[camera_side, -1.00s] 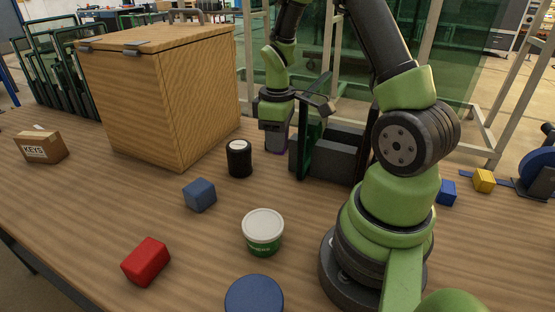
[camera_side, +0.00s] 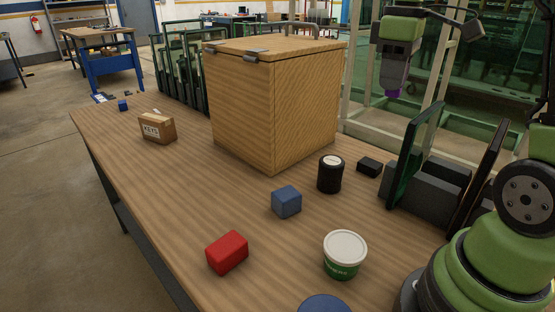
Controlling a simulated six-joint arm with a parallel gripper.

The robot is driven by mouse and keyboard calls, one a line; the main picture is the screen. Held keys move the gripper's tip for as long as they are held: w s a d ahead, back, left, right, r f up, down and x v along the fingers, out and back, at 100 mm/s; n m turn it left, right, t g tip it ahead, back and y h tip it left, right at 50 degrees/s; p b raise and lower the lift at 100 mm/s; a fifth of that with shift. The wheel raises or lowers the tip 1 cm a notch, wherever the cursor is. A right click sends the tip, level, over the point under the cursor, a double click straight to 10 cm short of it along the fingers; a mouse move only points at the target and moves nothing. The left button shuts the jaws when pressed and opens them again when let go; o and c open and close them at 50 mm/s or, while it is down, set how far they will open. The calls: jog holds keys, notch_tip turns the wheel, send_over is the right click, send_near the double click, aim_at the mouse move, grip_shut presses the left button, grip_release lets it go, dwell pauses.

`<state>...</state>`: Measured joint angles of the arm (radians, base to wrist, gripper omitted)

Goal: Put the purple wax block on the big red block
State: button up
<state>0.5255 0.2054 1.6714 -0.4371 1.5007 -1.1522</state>
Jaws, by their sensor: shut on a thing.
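My gripper (camera_side: 393,80) is at the upper right, pointing down, high above the table. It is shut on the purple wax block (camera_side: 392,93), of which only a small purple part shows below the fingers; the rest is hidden. The big red block (camera_side: 227,252) lies on the table at the front left, well to the left of my gripper and far below it. Its top is bare.
A blue block (camera_side: 286,201), a black jar (camera_side: 330,174) and a white-lidded green tub (camera_side: 344,255) stand between. A tall wooden box (camera_side: 275,105) stands behind. A dark rack with glass panes (camera_side: 425,190) is at right. Table left of the red block is clear.

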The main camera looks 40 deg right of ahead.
jog(key=w+a+f+n, duration=0.4)
jog(key=w+a, duration=0.3)
jog(key=n, duration=0.7)
send_over(224, 245)
notch_tip(224, 245, down, 15)
jog(key=shift+f, duration=2.15)
jog(key=o, duration=0.5)
jog(key=shift+f, duration=0.15)
jog(key=o, duration=0.4)
